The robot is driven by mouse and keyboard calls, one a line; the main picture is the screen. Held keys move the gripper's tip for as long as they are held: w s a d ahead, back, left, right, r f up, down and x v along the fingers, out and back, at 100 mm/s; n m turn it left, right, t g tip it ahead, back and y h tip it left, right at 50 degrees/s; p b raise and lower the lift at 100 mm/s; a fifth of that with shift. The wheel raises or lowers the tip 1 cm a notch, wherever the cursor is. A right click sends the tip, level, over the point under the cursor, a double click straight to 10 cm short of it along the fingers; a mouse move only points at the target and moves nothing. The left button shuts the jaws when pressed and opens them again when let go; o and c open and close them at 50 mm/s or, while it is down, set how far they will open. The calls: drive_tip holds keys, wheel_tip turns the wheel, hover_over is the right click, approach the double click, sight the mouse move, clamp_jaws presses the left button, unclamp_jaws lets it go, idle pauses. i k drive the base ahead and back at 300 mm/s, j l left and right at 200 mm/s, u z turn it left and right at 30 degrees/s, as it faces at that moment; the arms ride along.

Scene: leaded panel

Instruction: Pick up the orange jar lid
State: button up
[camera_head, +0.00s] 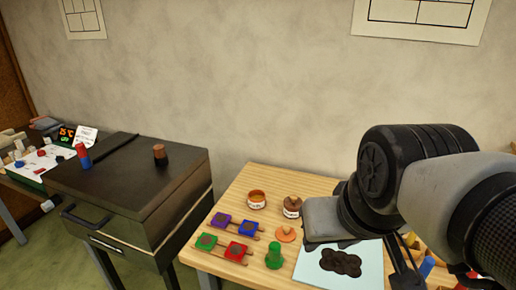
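The orange jar lid (286,234) is a small round disc with a raised knob. It lies on the light wooden table (233,196), between the colour blocks and the pale blue sheet. My arm reaches in from the right, above the table. The grey block at its end, which seems to be part of my gripper (322,222), is just right of the lid in the picture and looks apart from it. Dark parts show below it, but I cannot make out the fingertips or whether they hold anything.
An open orange-filled jar (257,199) and a brown-topped jar (292,207) stand behind the lid. A green knobbed piece (274,256) stands in front. Purple, blue, red and green blocks (237,251) are to the left. A pale blue sheet (312,268) with a dark blob lies right.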

sight(285, 234)
drive_tip(key=i+j+z, duration=0.15)
drive_tip(key=j, duration=0.2)
drive_tip(key=i+j+z, duration=0.15)
drive_tip(key=j, duration=0.2)
drive_tip(key=i+j+z, duration=0.1)
drive_tip(key=j, duration=0.3)
